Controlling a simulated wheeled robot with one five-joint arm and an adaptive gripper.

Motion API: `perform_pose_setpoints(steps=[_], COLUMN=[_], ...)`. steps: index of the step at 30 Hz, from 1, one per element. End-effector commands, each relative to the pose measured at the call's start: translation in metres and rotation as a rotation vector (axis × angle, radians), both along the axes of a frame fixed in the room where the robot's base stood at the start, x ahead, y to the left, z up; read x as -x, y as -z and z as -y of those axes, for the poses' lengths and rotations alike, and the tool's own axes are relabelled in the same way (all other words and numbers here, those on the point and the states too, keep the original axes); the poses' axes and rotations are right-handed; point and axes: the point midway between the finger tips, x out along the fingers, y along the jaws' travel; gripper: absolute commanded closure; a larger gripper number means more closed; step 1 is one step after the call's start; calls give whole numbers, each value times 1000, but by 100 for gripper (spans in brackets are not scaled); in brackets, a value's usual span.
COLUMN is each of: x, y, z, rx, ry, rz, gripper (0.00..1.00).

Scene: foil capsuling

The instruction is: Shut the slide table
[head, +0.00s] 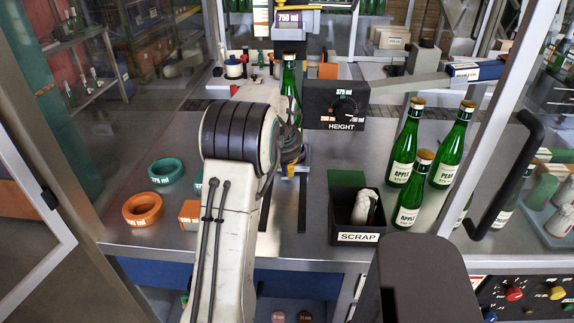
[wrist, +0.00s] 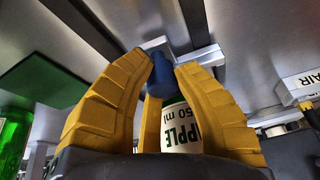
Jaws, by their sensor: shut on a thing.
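In the wrist view my gripper (wrist: 160,78) has its yellow fingers closed around a blue knob (wrist: 158,66). The knob sits against a grey metal block (wrist: 206,56), seemingly part of the slide table. A bottle with a white apple label (wrist: 182,128) shows between the fingers, behind the knob. In the head view a green bottle (head: 289,88) stands just beyond my arm's end.
A black scrap bin (head: 345,228) stands right of my arm, with several green bottles (head: 403,150) beyond. A height dial box (head: 335,105) is behind. Teal (head: 166,170) and orange (head: 143,208) rings lie left. A door frame with black handle (head: 506,175) is at right.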

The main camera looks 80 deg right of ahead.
Motion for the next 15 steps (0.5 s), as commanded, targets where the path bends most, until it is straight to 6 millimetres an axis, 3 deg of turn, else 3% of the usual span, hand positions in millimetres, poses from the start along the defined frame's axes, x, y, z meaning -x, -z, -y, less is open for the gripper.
perform_pose_setpoints(steps=[14, 15], x=[-1, -1], y=[-3, -3], z=[6, 6], rx=[17, 17], ry=[-1, -1], rz=[0, 0], gripper=[100, 71])
